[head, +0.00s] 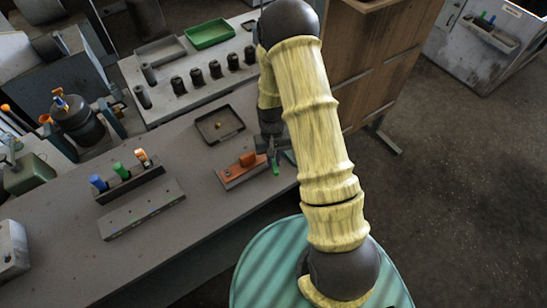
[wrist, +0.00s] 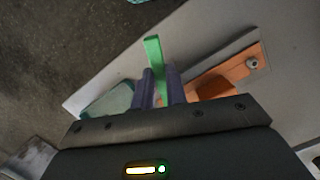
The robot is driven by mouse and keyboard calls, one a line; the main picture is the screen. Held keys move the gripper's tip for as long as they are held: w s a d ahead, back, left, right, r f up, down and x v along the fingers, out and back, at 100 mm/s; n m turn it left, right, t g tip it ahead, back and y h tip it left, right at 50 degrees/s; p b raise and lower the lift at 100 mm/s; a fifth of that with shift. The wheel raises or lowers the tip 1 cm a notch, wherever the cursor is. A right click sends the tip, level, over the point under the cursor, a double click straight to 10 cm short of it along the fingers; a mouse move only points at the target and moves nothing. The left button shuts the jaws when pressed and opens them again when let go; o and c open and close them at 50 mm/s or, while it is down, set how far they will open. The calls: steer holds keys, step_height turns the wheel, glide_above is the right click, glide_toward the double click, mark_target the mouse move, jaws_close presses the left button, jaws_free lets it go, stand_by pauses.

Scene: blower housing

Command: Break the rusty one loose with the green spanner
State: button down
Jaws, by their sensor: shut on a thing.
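My gripper (head: 268,150) is low over the right end of the bench, mostly hidden behind my arm in the head view. In the wrist view its two fingers (wrist: 162,88) are shut on a green spanner (wrist: 153,60), which sticks out past the fingertips. The spanner shows as a small green piece (head: 277,167) in the head view. Just left of my gripper is an orange-brown plate (head: 240,171) with a raised block. In the wrist view the plate (wrist: 233,68) is right of the spanner, with a greyish bolt head (wrist: 252,63). I cannot tell which fastener is rusty.
A shallow dark tray (head: 219,125) lies behind the plate, with a small brass-coloured piece inside. A rack (head: 130,185) with blue, green and orange handles stands left, behind a grey marked bar (head: 142,209). Bare bench lies between them and the plate.

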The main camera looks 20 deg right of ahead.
steer(key=shift+s+f+b, duration=0.15)
steer(key=shift+f+b, duration=0.3)
steer(key=shift+f, duration=0.4)
steer(key=shift+a+f+b, duration=0.2)
steer(key=shift+f+b, duration=0.15)
steer(key=shift+f, duration=0.25)
steer(key=shift+d+f+b, duration=0.1)
steer(key=shift+f+b, duration=0.2)
steer(key=a+m, duration=0.2)
steer(key=w+a+m, duration=0.1)
steer(key=a+m, duration=0.1)
steer(key=m, duration=0.1)
steer(key=shift+w+a+y, duration=0.15)
steer(key=shift+a+y, duration=0.15)
steer(key=shift+y, duration=0.1)
steer(key=shift+f, duration=0.1)
steer(key=shift+f+b, duration=0.3)
steer(key=shift+b, duration=0.1)
